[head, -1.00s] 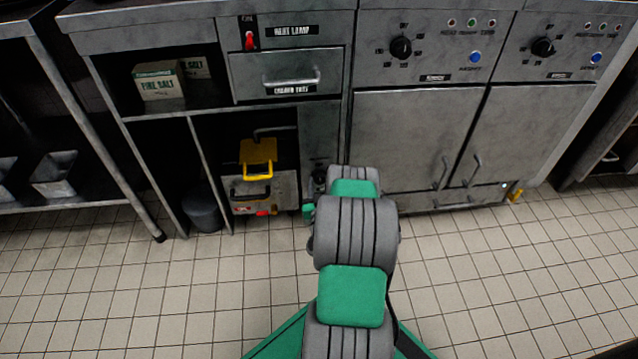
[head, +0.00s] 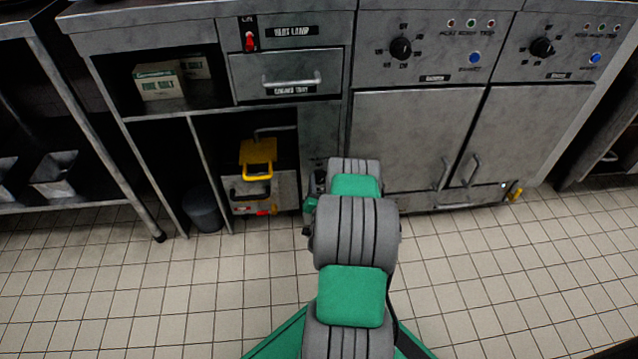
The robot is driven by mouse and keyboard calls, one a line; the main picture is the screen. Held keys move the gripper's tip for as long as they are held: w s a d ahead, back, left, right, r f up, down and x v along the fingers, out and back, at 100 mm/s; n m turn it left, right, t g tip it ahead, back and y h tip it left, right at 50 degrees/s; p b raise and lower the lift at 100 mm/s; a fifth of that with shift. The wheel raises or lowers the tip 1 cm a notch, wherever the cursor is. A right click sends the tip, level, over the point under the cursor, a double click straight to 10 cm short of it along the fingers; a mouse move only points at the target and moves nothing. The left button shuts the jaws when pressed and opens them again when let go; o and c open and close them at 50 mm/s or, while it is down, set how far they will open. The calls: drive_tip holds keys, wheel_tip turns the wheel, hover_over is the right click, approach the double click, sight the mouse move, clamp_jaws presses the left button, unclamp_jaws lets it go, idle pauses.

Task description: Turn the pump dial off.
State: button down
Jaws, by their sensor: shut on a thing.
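My arm (head: 355,235) reaches forward and down in the head view to the foot of a narrow grey panel (head: 320,135) between the open bay and the right cabinets. My gripper is hidden behind the far arm links. Only small green and dark parts (head: 310,204) show at the left of the arm's far end, and I cannot tell which part they are. No dial clearly marked as the pump's is visible. Small dark detail low on the narrow panel is partly covered by my arm. What my gripper touches there cannot be seen.
The bay left of my arm holds a yellow bracket (head: 257,158), a metal box with a black handle (head: 250,190) and a dark bin (head: 203,210). Black knobs (head: 400,48) (head: 542,47) sit on the upper right panels. The tiled floor (head: 500,275) is clear.

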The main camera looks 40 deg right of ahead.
drive_tip(key=shift+d+r+m, duration=0.15)
drive_tip(key=shift+d+m, duration=0.1)
drive_tip(key=shift+m, duration=1.05)
drive_tip(key=shift+w, duration=0.1)
drive_tip(key=c, duration=1.1)
unclamp_jaws()
drive_tip(key=shift+o, duration=1)
drive_tip(key=shift+a, duration=0.1)
drive_tip(key=shift+a, duration=0.1)
drive_tip(key=shift+s+a, duration=0.15)
drive_tip(key=shift+s, duration=0.15)
drive_tip(key=v, duration=0.7)
